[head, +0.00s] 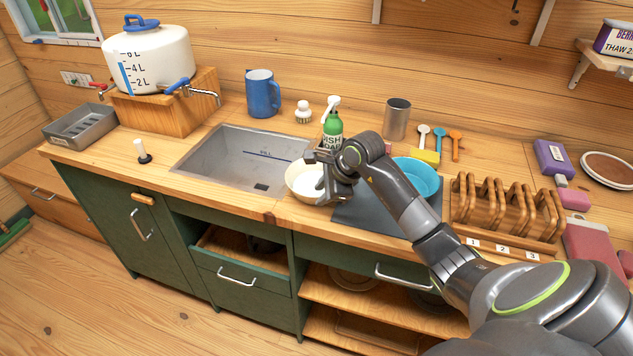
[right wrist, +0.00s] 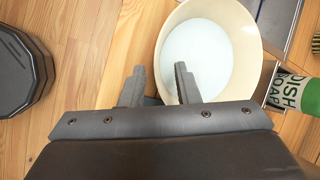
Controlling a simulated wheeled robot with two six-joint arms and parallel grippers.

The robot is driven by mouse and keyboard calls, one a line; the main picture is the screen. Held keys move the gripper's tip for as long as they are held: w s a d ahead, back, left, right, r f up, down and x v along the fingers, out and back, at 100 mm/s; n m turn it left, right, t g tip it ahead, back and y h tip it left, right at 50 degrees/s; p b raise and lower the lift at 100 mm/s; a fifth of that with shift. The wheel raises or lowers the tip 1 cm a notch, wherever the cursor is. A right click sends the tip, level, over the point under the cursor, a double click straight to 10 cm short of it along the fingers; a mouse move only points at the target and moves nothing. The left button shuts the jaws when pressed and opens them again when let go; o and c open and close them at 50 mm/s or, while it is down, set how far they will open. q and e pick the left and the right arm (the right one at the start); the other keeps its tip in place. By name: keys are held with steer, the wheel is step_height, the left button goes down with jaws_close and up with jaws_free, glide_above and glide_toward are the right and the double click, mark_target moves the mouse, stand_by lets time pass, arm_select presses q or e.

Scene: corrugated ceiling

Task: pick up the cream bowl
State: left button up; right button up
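The cream bowl (head: 300,182) stands upright on the wooden counter's front part, at the right end of the sink. Its inside bottom looks pale bluish white in the right wrist view (right wrist: 198,45). My right gripper (head: 323,181) is at the bowl's right side, with its two fingers apart. In the right wrist view its fingers (right wrist: 160,80) straddle the bowl's near-left rim, one over the inside and one outside. Whether they touch the bowl, I cannot tell. My left gripper is not in view.
The green dish soap bottle (head: 333,131) stands behind the bowl. The steel sink (head: 230,160) lies to its left. A blue bowl (head: 418,176) sits on the dark mat (head: 365,215) to the right, near the wooden rack (head: 503,208).

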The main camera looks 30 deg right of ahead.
mark_target(318, 197)
steer(key=shift+x, duration=1.6)
steer(key=shift+s, duration=0.1)
jaws_close()
steer(key=shift+r, duration=0.1)
